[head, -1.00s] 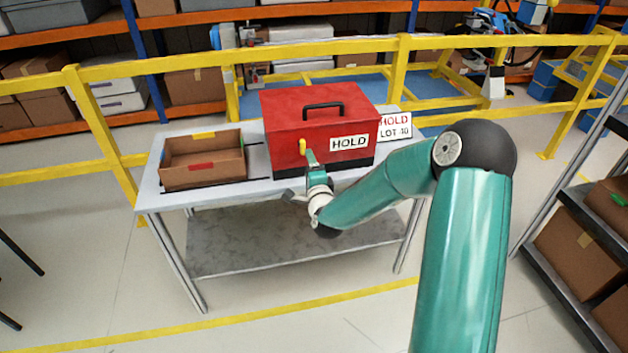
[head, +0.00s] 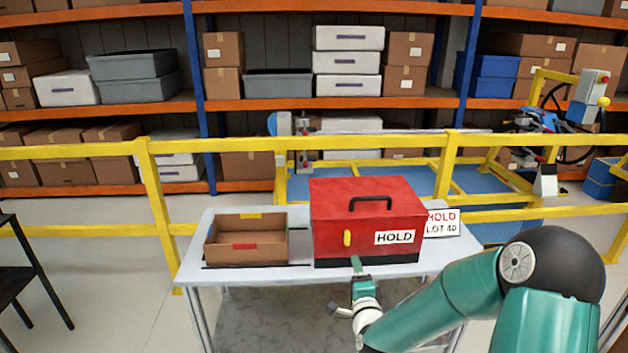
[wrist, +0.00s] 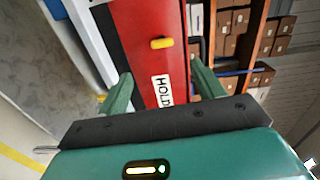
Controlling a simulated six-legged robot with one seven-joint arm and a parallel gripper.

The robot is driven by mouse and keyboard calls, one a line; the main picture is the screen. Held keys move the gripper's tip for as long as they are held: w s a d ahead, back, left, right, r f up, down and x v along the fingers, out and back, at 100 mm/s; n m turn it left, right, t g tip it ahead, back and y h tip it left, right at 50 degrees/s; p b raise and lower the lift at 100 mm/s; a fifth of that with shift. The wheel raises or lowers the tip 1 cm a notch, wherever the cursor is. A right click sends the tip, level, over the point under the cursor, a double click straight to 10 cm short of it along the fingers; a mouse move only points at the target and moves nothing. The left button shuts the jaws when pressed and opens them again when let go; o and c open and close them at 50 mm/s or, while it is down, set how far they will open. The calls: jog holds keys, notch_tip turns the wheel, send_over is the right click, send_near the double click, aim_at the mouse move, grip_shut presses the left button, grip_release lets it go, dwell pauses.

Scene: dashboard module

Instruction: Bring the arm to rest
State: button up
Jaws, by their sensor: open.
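My gripper (head: 357,266) is at the front edge of the table, before the red box. In the wrist view its two green fingers (wrist: 158,92) stand wide apart with nothing between them. Beyond them are the red box's front (wrist: 140,30), its yellow knob (wrist: 161,43) and its HOLD label. My arm reaches in from the lower right of the head view and hides part of the table's front right.
The red box (head: 335,215) stands on the white table (head: 195,268). An open cardboard tray (head: 245,258) is to its left. A HOLD LOT sign (head: 442,223) stands to its right. A yellow railing (head: 215,145) runs behind, with shelves beyond. A dark stand (head: 40,270) is at far left.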

jog(key=s+r+n+g, duration=0.4)
jog(key=s+r+n, duration=0.1)
jog(key=s, duration=0.6)
jog(key=s+r+n+g, duration=0.4)
jog(key=s+r+n, duration=0.1)
jog(key=s, duration=0.6)
jog(key=s+r+n+g, duration=0.4)
jog(key=s+r+n, duration=0.2)
jog(key=s, duration=0.5)
jog(key=shift+s+d+n, duration=0.15)
jog(key=shift+s+n, duration=0.05)
jog(key=shift+n, duration=0.5)
jog(key=shift+r, duration=0.1)
